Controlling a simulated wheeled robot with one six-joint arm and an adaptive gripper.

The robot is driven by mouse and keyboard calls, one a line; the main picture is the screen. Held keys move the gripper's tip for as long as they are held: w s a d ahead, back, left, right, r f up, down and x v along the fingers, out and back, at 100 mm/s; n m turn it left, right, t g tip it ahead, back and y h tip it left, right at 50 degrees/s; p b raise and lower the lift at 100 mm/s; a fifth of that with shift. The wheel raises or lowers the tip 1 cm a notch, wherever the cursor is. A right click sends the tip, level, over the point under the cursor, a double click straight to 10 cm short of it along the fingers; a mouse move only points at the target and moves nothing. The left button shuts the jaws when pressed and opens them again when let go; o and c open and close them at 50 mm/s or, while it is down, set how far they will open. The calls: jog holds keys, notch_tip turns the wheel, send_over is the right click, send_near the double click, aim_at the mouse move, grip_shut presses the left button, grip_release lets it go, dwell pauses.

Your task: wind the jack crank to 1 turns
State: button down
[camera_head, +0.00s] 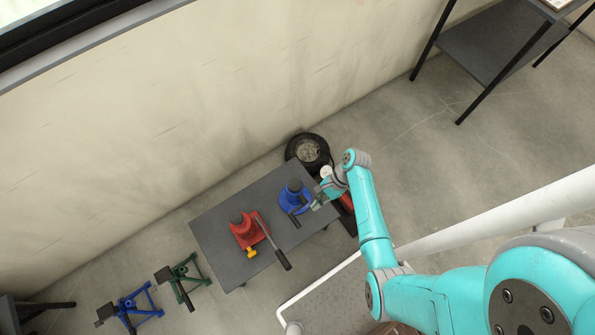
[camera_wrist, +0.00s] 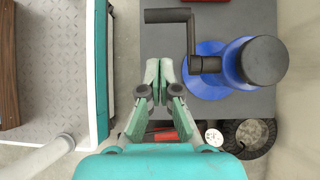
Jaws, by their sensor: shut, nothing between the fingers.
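A blue jack (camera_head: 289,200) with a dark round top stands on the grey table. It also shows in the wrist view (camera_wrist: 215,84), at the right of my fingers. Its black crank (camera_wrist: 191,38) comes out of the jack's side, bends, and ends in a black handle (camera_wrist: 166,15). My gripper (camera_wrist: 160,68) is shut and empty. Its fingertips point toward the handle but are apart from the crank, with a gap between them in the picture. In the head view my gripper (camera_head: 315,203) is just right of the blue jack. The height between fingers and crank is unclear.
A red jack (camera_head: 245,232) with a long dark lever stands left on the same table (camera_head: 215,225). A tyre (camera_head: 308,150) lies behind it near the wall. Blue and green stands (camera_head: 183,275) are on the floor at left. A cart's ribbed plate (camera_wrist: 55,60) is left in the wrist view.

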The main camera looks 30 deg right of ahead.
jog(key=a+f+h, duration=0.1)
jog(key=a+f, duration=0.5)
jog(key=shift+a+f, duration=0.2)
jog(key=shift+f, duration=0.1)
dwell(0.3)
jog(key=shift+r+y, duration=0.25)
jog(key=shift+y, duration=0.45)
dwell(0.6)
jog(key=shift+d+r+y, duration=0.1)
jog(key=shift+r+y, duration=0.6)
jog(key=shift+r, duration=0.1)
jog(key=shift+d+r, duration=0.1)
jog(key=shift+r, duration=0.1)
dwell(0.6)
